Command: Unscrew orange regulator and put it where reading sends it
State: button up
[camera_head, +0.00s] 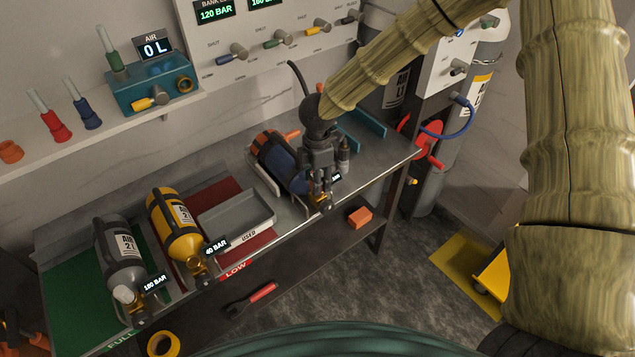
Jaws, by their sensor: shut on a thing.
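A dark blue cylinder with an orange end (274,150) lies in a cradle on the bench. My gripper (318,197) points down at the cylinder's valve end, near the bench's front edge. It is shut on a small orange-gold fitting (321,204), apparently the orange regulator, mostly hidden by the fingers. I cannot tell whether it is still joined to the cylinder. A small display (336,178) beside the fingers is too small and covered to read. A grey tray (236,219) marked USED stands to the left. The red mat (216,194) is marked LOW, and the green mat (64,297) FULL.
A yellow cylinder (179,228) reading 40 BAR lies on the red mat. A grey cylinder (119,253) reading 180 BAR lies on the green mat. An orange block (360,217) and a red-handled tool (250,299) lie on the lower shelf. A valve panel (270,38) stands behind.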

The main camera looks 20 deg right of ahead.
jog(key=n+p, duration=0.1)
jog(key=n, duration=0.1)
jog(key=n+p, duration=0.1)
jog(key=p, duration=0.1)
jog(key=shift+r+n, duration=0.2)
jog(key=shift+n, duration=0.2)
jog(key=o, duration=1.2)
jog(key=shift+f, duration=0.2)
notch_tip(320, 180, up, 12)
